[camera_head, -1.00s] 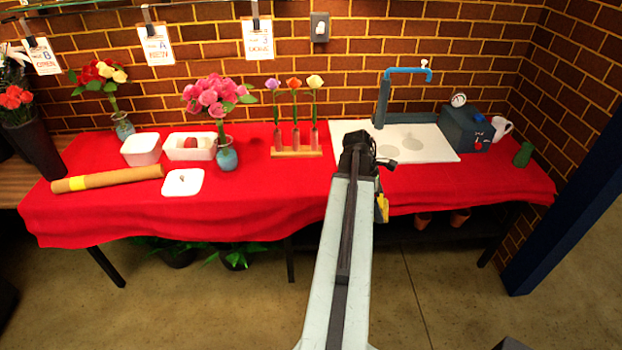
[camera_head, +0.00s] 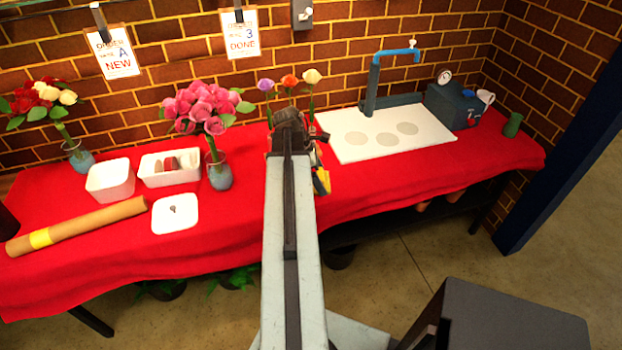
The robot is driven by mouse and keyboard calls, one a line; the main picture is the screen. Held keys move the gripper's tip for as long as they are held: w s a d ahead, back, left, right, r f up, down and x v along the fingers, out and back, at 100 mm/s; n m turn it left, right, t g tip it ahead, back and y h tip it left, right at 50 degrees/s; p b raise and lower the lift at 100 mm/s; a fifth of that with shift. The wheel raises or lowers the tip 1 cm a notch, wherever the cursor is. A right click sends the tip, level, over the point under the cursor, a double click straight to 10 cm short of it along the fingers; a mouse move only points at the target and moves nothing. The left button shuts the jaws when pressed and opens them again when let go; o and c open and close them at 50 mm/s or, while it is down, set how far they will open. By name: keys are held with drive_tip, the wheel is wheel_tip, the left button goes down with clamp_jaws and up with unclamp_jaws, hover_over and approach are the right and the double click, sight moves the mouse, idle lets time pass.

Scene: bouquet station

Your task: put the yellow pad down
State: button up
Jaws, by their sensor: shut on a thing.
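My arm reaches forward over the red-covered table, and my gripper (camera_head: 319,168) is near the table's front edge, mostly hidden behind the arm. A small yellow pad (camera_head: 321,183) with dark parts beside it shows at the gripper's right side, just past the arm. The gripper is shut on this pad. The pad appears against the red cloth near the front edge; I cannot tell its height above the cloth.
A white board (camera_head: 385,137) with several grey round marks lies to the right, before a blue tap (camera_head: 372,85). Left are a pink bouquet in a vase (camera_head: 220,176), white tubs (camera_head: 110,181), a white lid (camera_head: 175,215) and a brown roll (camera_head: 85,226). Flowers stand behind my gripper.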

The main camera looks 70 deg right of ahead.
drive_tip(key=s+a+f+n+b, duration=0.2)
drive_tip(key=s+f+n+b, duration=0.1)
drive_tip(key=s+f+b, duration=0.25)
drive_tip(key=shift+t+h, duration=0.3)
drive_tip(key=shift+h, duration=0.2)
drive_tip(key=w+d, duration=0.3)
drive_tip(key=d, duration=0.1)
drive_tip(key=w+d, duration=0.3)
drive_tip(key=d, duration=0.1)
drive_tip(key=w+d+f+b, duration=0.1)
drive_tip(key=w+d, duration=0.2)
drive_tip(key=d, duration=0.1)
drive_tip(key=shift+w+d, duration=0.2)
drive_tip(key=shift+d, duration=0.1)
wheel_tip(320, 180, down, 4)
drive_tip(key=b, duration=0.4)
drive_tip(key=shift+a+r, duration=0.1)
drive_tip(key=shift+r, duration=0.15)
drive_tip(key=shift+f, duration=0.15)
drive_tip(key=o, duration=0.9)
